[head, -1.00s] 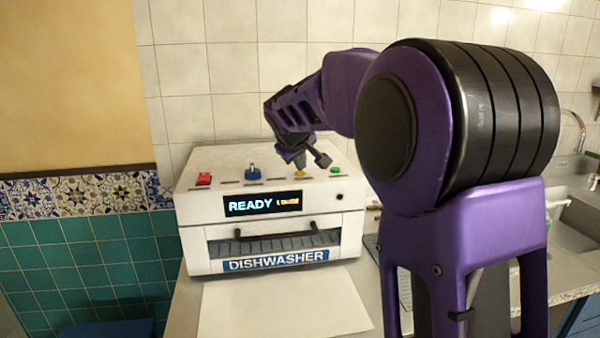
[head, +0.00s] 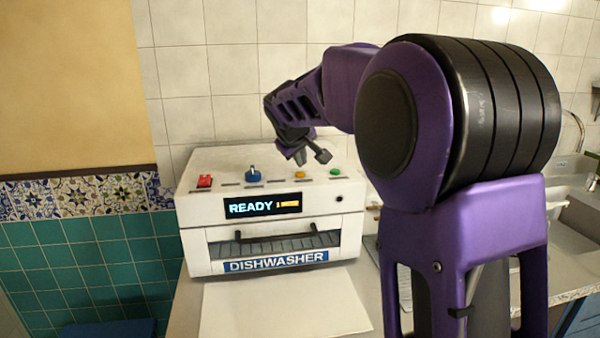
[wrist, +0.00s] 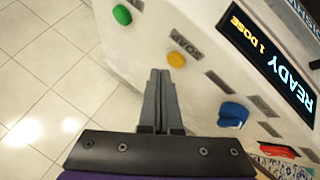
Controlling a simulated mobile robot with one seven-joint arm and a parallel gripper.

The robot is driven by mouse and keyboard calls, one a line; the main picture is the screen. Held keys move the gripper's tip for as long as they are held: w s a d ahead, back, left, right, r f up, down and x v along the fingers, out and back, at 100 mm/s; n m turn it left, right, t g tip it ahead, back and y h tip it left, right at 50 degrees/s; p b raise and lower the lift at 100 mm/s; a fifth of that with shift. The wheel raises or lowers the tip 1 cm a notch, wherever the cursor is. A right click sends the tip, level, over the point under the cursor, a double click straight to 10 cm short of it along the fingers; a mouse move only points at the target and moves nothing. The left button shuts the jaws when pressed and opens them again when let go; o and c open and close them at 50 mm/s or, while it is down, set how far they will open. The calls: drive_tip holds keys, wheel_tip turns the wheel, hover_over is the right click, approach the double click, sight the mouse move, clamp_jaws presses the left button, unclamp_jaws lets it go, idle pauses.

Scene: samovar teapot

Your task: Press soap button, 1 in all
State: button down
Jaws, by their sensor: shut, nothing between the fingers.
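The soap button is a round yellow button (head: 299,174) on the top of the white dishwasher (head: 205,228). In the wrist view the yellow button (wrist: 176,59) has a label beside it that looks like "SOAP". My gripper (head: 300,159) is shut and empty, just above the yellow button in the head view, with a small gap between them. In the wrist view the closed fingertips (wrist: 160,73) lie just beside the yellow button and do not cover it. The dishwasher display (wrist: 268,55) reads "READY 1 DOSE".
A green button (head: 335,171), a blue knob (head: 253,175) and a red switch (head: 204,181) sit on the same panel. A tiled wall (head: 235,70) stands behind the dishwasher. A sink (head: 575,220) is at the right.

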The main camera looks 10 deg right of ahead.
sight(300, 174)
wheel_tip(300, 174, up, 5)
drive_tip(key=p, duration=0.4)
idle(0.6)
